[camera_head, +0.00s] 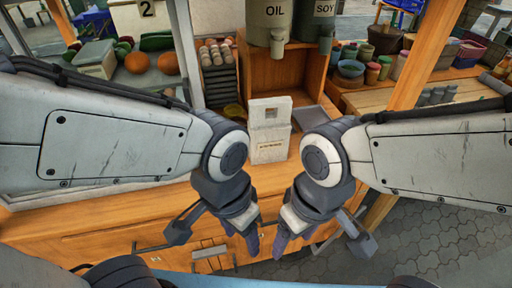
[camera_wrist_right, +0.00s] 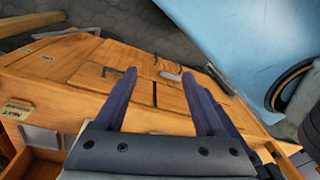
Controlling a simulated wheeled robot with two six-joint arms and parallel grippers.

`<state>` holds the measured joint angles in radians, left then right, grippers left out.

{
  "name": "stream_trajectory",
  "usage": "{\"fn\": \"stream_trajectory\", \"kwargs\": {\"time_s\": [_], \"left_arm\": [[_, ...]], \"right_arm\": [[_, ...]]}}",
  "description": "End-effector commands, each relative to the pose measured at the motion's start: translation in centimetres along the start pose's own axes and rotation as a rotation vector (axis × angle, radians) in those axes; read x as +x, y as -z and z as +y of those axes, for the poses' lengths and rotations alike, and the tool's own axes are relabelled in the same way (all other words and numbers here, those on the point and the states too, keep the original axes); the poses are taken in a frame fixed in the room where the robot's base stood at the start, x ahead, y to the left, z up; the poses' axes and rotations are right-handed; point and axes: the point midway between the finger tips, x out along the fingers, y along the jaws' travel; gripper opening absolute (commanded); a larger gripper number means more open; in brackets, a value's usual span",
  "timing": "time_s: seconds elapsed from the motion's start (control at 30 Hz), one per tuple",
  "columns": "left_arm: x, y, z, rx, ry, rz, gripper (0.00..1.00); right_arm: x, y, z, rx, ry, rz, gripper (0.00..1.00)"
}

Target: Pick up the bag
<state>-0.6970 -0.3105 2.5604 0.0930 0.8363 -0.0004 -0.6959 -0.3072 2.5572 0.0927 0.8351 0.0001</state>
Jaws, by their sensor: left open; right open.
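A white bag (camera_head: 268,145) with a cut-out near its top and a small printed label stands upright on the wooden counter in the head view. My left gripper (camera_head: 248,238) and my right gripper (camera_head: 290,240) hang in front of and below the bag in the picture, both apart from it. Both are open, with nothing seen between the fingers. In the right wrist view my right gripper (camera_wrist_right: 159,74) shows two spread dark fingers over the wooden cabinet front. The bag is not recognisable in that view.
The wooden counter (camera_head: 110,218) has cabinet doors with handles at the front. OIL (camera_head: 268,22) and SOY (camera_head: 318,22) containers stand above a wooden box behind the bag. Oranges (camera_head: 168,63) and greens lie at the left. Pots and jars (camera_head: 352,70) stand at the right.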

Motion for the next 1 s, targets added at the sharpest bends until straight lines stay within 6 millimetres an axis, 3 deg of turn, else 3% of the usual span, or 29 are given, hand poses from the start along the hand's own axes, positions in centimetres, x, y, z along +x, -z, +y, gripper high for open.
{"fn": "stream_trajectory", "kwargs": {"time_s": [0.07,0.13,0.27,0.4,0.53,0.7,1.0], "left_arm": [[-0.6,0.0,0.0,0.0,0.0,0.0,0.6],[-1.6,0.1,0.1,0.0,0.0,0.0,0.6],[-4.1,0.2,0.3,0.0,0.0,0.0,0.6],[-6.7,0.4,0.5,0.0,0.0,0.001,0.6],[-8.3,0.5,0.6,0.0,0.0,0.0,0.6],[-9.3,0.5,0.7,0.0,0.0,0.0,0.6],[-10.3,0.6,0.8,-0.001,0.0,0.0,0.6]], "right_arm": [[-0.8,1.4,0.3,0.016,-0.005,0.012,1.0],[-2.0,4.0,0.8,0.044,-0.014,0.036,1.0],[-4.7,11.8,3.2,0.124,-0.046,0.111,1.0],[-6.7,20.4,8.1,0.222,-0.088,0.204,1.0],[-7.3,26.2,12.9,0.297,-0.123,0.279,1.0],[-7.2,29.9,16.9,0.348,-0.15,0.335,1.0],[-3.4,31.7,18.5,0.359,-0.155,0.345,1.0]]}}
